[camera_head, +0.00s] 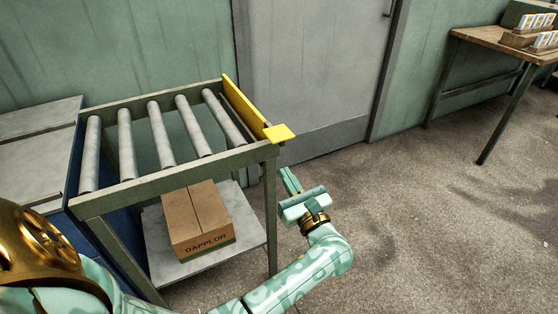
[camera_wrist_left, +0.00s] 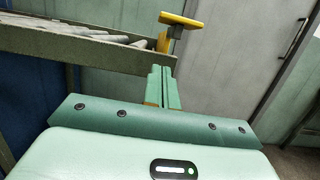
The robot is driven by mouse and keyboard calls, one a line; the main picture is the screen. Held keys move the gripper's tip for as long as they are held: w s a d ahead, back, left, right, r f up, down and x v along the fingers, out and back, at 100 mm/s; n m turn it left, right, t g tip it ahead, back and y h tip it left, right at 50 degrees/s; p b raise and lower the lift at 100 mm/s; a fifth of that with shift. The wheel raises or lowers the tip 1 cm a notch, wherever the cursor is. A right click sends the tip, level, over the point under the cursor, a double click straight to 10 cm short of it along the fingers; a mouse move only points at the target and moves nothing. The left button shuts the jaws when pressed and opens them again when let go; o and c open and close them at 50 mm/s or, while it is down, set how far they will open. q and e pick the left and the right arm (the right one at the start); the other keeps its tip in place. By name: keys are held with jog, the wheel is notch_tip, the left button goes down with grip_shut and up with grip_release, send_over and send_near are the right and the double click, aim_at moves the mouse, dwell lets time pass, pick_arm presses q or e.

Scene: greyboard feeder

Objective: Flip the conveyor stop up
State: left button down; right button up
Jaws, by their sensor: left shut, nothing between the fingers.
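The yellow conveyor stop (camera_head: 245,106) runs along the right end of the roller conveyor (camera_head: 172,184). Its flat yellow tab (camera_head: 279,133) sticks out at the near right corner, above the frame. In the left wrist view the tab (camera_wrist_left: 181,20) shows above and just beyond the fingertips, on a short yellow post. My left gripper (camera_head: 290,181) is shut and empty, below and slightly right of the tab, apart from it in the head view. Its fingers also show in the left wrist view (camera_wrist_left: 162,75), pointing up toward the tab. My right gripper is not in view.
Several grey rollers (camera_head: 162,137) fill the conveyor. A cardboard box (camera_head: 198,218) sits on the lower shelf (camera_head: 252,228). A grey door (camera_head: 315,60) stands behind. A wooden table (camera_head: 492,40) is at the far right. The floor right of the conveyor is clear.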

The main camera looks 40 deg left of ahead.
pick_arm(q)
jog(key=shift+v, duration=2.35)
jog(key=shift+a+f, duration=0.1)
